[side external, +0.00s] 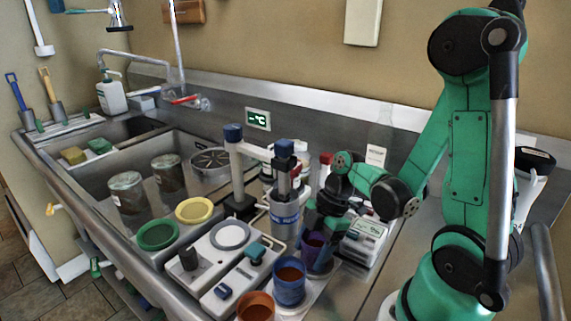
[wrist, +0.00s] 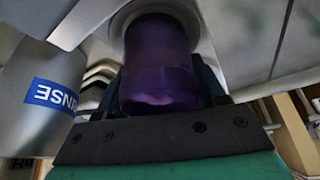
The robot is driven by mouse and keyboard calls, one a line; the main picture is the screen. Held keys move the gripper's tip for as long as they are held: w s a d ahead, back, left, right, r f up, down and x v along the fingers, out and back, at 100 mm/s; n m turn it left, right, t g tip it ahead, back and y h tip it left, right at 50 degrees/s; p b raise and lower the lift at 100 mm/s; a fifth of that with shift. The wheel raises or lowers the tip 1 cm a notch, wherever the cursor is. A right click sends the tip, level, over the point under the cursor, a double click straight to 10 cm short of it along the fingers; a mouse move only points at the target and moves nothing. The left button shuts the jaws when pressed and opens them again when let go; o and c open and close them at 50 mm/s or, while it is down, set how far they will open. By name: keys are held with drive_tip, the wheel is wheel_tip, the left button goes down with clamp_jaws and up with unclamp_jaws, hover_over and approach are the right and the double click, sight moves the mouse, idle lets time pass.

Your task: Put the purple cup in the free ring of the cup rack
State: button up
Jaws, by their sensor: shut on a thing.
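The purple cup (side external: 314,246) is between the fingers of my gripper (side external: 322,226), just behind the blue cup. In the wrist view the purple cup (wrist: 160,62) fills the upper middle, with my dark gripper (wrist: 165,100) shut on it. Its far end meets a pale, round rim (wrist: 122,18) that appears to be a ring of the rack. I cannot tell how deep the cup sits in it. The grey cup rack (side external: 318,284) is partly hidden; a blue cup (side external: 289,282) and an orange-brown cup (side external: 255,307) stand in line with the purple one.
A grey canister with a blue label (side external: 285,222) stands close to the left of my gripper; its label also shows in the wrist view (wrist: 55,95). A white boxed device (side external: 362,236) is close on the right. Green (side external: 158,236) and yellow (side external: 194,210) lids lie left.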

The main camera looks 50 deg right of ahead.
drive_tip(key=o, duration=1.3)
drive_tip(key=v, duration=1.2)
drive_tip(key=w+a+m+t+h, duration=0.1)
drive_tip(key=w+a+m, duration=0.1)
drive_tip(key=m, duration=0.2)
drive_tip(key=w+a+m+t+h, duration=0.1)
drive_tip(key=w+a+m+t, duration=0.1)
drive_tip(key=m, duration=0.3)
drive_tip(key=w+a+m+t+h, duration=0.2)
drive_tip(key=a+m, duration=0.2)
drive_tip(key=shift+w+r, duration=0.1)
drive_tip(key=shift+r, duration=0.2)
